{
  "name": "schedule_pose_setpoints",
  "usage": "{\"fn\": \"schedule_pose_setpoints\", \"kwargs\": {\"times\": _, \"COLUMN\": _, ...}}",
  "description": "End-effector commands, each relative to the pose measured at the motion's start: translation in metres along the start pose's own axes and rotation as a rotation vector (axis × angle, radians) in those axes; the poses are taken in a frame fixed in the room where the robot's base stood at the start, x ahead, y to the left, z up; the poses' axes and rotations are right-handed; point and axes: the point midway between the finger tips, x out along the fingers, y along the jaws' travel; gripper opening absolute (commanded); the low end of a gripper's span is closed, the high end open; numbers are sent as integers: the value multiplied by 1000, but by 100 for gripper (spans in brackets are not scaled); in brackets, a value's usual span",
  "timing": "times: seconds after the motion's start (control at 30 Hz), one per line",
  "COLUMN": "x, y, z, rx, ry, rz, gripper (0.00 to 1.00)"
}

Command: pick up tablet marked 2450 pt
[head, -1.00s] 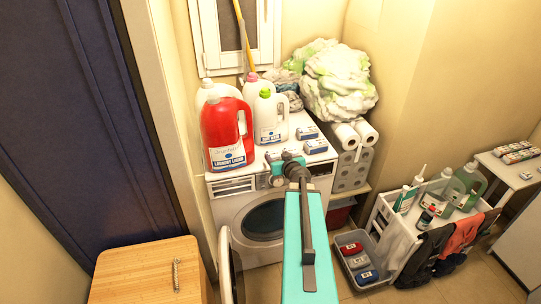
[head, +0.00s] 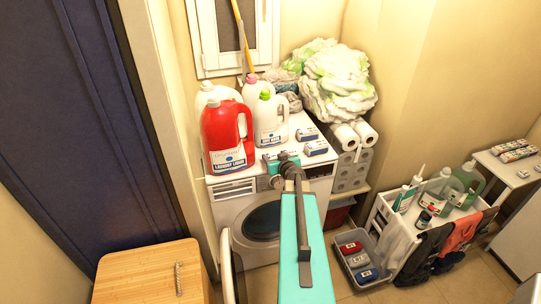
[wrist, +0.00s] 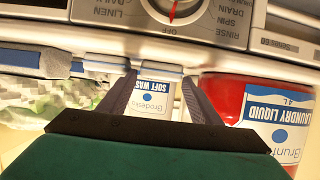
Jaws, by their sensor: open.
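Several small white-and-blue tablets lie on top of the washer. In the head view one (head: 308,133) is near the right bottles, and another (head: 316,147) is close to the front right corner. Their markings are too small to read, so I cannot tell which is 2450 pt. My gripper (head: 279,164) is at the washer's front top edge, partly hidden by my arm. In the wrist view, which is upside down, my gripper (wrist: 160,95) is open with nothing held. A low white-and-blue tablet (wrist: 157,70) appears edge-on beyond and between the fingers.
A red laundry liquid bottle (head: 224,138) and a white soft wash bottle (head: 271,121) stand behind on the washer (head: 233,210). Toilet rolls (head: 351,170) stand to the right. A grey tray (head: 346,264) with small packs lies on the floor, beside a white rack (head: 397,222).

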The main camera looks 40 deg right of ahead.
Motion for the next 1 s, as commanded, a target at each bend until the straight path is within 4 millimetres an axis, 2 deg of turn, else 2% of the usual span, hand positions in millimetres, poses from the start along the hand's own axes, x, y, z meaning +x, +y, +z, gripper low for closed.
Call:
{"fn": "schedule_pose_setpoints", "kwargs": {"times": 0.7, "x": 5, "y": 3, "z": 2, "rx": 1, "ry": 0, "rz": 1, "gripper": 58}}
{"fn": "schedule_pose_setpoints", "kwargs": {"times": 0.9, "x": 5, "y": 3, "z": 2, "rx": 1, "ry": 0, "rz": 1, "gripper": 26}}
{"fn": "schedule_pose_setpoints", "kwargs": {"times": 1.0, "x": 5, "y": 3, "z": 2, "rx": 1, "ry": 0, "rz": 2, "gripper": 26}}
